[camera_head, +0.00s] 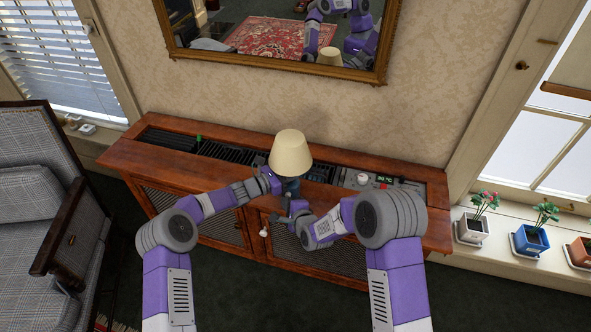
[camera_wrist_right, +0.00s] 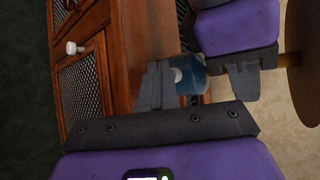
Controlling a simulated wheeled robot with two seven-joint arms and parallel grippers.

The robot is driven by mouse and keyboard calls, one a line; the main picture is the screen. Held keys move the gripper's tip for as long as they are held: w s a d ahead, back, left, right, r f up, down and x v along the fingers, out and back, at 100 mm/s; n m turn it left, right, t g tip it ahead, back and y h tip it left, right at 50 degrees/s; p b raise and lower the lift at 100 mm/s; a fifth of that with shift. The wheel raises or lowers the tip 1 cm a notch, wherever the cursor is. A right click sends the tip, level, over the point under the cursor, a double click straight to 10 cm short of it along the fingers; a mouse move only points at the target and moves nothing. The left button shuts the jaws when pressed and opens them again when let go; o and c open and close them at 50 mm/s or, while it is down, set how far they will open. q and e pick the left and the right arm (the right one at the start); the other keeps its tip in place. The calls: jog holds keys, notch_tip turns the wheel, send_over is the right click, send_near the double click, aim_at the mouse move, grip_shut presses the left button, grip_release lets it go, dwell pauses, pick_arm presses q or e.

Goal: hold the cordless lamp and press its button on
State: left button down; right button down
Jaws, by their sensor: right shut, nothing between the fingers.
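The pale round button (camera_wrist_right: 178,75) shows on the blue base (camera_wrist_right: 193,72). My right gripper (camera_wrist_right: 157,84) is shut and empty, its tips close to the button; I cannot tell whether they touch. In the head view my right gripper (camera_head: 289,212) is below the base.
The wooden cabinet (camera_head: 120,155) runs along the wall, with a white cup (camera_head: 362,179) to the right of the lamp. A mirror (camera_head: 370,75) hangs above. A plaid armchair (camera_head: 30,150) is at left; potted plants (camera_head: 531,238) line the right sill.

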jog(key=shift+s, duration=0.1)
jog(key=shift+s+a, duration=0.2)
jog(key=shift+s, duration=0.6)
jog(key=s+a, duration=0.1)
jog(key=s, duration=0.5)
jog(key=shift+a, duration=0.3)
pick_arm(q)
jog(key=c, duration=0.9)
grip_release()
pick_arm(e)
jog(key=shift+w, duration=0.1)
